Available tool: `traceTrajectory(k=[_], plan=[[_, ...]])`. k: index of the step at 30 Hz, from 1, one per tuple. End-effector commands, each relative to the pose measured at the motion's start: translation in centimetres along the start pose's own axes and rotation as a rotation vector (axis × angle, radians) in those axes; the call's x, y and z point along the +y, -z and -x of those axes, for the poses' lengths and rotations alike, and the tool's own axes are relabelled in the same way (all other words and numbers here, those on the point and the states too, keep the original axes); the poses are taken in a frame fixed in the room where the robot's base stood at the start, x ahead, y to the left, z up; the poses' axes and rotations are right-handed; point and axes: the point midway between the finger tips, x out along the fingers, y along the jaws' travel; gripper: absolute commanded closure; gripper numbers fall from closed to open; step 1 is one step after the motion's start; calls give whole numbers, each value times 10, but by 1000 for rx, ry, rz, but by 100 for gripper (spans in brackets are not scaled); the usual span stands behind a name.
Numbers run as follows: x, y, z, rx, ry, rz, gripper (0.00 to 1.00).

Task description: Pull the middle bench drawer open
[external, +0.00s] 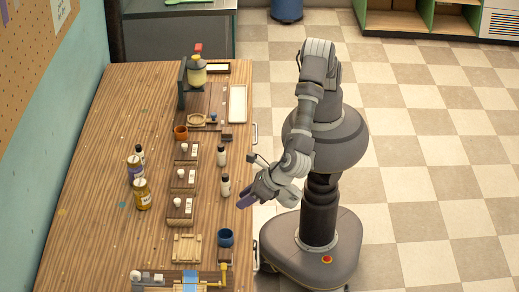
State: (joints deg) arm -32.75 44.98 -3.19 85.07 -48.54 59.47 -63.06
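The wooden bench (98,165) runs along the left, its drawer side facing my body. A pale bar handle (255,133) sticks out from its front edge towards the back. Another pale handle (256,258) sticks out near the front end. The drawer faces are hidden from this high angle, and a middle handle cannot be made out behind my arm. My gripper (244,203) is low at the bench's right edge, roughly between the two visible handles. Its purple-grey fingers point down and left. Their gap and any contact are too small to tell.
Small wooden boxes (182,177), amber jars (142,195) and a white tray (237,104) are also on the bench. The checkered floor (430,180) to the right is clear.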

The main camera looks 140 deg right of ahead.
Motion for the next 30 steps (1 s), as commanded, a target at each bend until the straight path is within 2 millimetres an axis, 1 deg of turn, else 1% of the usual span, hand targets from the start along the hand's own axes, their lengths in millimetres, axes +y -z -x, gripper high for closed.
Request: traceTrajectory(k=[1,2,3,5,6,9,12,15,17,24,27,30], plan=[[-5,55,-31,-79,49,245,68],[-8,80,-45,-131,75,393,68],[-15,112,-63,-200,110,583,68],[-25,154,-87,-300,161,845,68],[-33,178,-100,-362,193,1001,68],[-49,224,-126,-500,263,1312,68],[-61,252,-142,-595,313,1508,68],[-66,263,-150,-641,339,1599,68],[-66,263,-155,-650,345,1617,68],[-58,240,-188,-647,346,1614,68],[-55,231,-200,-645,344,1614,68],[-53,225,-208,-645,344,1613,68]])
